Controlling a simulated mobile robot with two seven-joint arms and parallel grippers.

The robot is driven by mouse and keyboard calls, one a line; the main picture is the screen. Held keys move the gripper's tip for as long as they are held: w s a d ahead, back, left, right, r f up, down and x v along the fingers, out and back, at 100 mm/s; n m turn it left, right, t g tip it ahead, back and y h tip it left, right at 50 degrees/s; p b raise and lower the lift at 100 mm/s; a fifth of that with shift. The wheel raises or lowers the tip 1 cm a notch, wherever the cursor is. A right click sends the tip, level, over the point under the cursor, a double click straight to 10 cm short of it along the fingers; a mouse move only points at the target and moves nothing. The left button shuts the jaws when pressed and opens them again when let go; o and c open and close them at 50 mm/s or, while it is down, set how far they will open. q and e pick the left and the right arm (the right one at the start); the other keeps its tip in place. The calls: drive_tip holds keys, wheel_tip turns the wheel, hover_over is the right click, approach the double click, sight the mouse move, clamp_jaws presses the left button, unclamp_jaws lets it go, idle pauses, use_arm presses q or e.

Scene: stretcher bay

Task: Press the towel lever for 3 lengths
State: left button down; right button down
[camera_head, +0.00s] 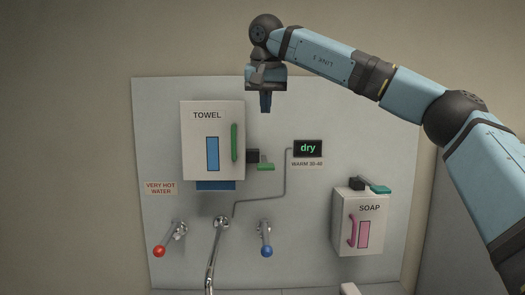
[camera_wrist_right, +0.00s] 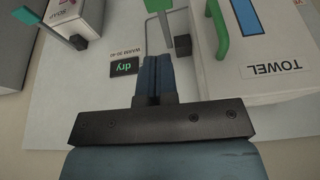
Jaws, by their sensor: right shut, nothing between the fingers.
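The white TOWEL dispenser (camera_head: 190,150) hangs on the back panel, with a blue window and an upright green handle (camera_head: 234,142) on its front. Its lever, a black block with a green paddle (camera_head: 265,167), sticks out from its right side. A short blue towel edge (camera_head: 215,185) shows under the box. My right gripper (camera_head: 265,108) is shut and empty, pointing down above the lever and apart from it. In the right wrist view the shut fingers (camera_wrist_right: 154,62) point towards the panel, with the lever's green paddle (camera_wrist_right: 160,5) beyond them. My left gripper is not in view.
A display (camera_head: 308,148) reads "dry". A SOAP dispenser (camera_head: 372,235) with its own green-paddled lever hangs at lower right. Below are a red-knobbed tap (camera_head: 159,251), a spout (camera_head: 213,250) and a blue-knobbed tap (camera_head: 266,251). A "VERY HOT WATER" label (camera_head: 161,188) is at left.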

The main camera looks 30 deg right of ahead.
drive_tip(key=shift+n, duration=0.3)
drive_tip(key=shift+d, duration=0.1)
drive_tip(key=p, duration=0.2)
approach(265, 165)
drive_tip(key=x, duration=0.6)
drive_tip(key=shift+w+d+r, duration=0.1)
drive_tip(key=shift+w+d, duration=0.1)
drive_tip(key=shift+f, duration=0.55)
